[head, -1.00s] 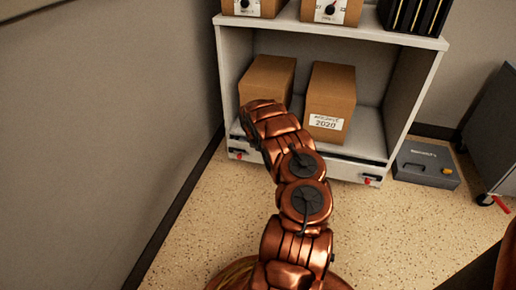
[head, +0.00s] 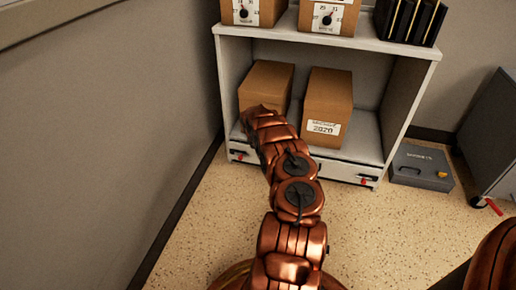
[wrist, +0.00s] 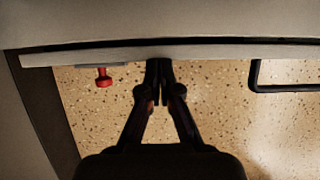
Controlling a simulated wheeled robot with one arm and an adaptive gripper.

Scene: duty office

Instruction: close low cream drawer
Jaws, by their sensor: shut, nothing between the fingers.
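The low cream drawer (head: 340,170) is at the bottom of the pale shelf unit (head: 418,90). In the wrist view its front edge (wrist: 225,52) is a pale strip, with a thin dark gap between it and the unit above it. A red knob (wrist: 103,78) and a black bar handle (wrist: 285,88) stick out from the front. My gripper (wrist: 159,64) is shut and empty. Its fingertips are at the drawer front between the knob and handle; I cannot tell whether they touch. My arm hides the gripper in the head view.
Two cardboard boxes (head: 266,87) (head: 327,105) stand on the shelf above the drawer. A grey case (head: 422,167) lies on the floor right of the unit, near a dark wheeled cabinet (head: 492,140). A wall is close on the left. The speckled floor in front is clear.

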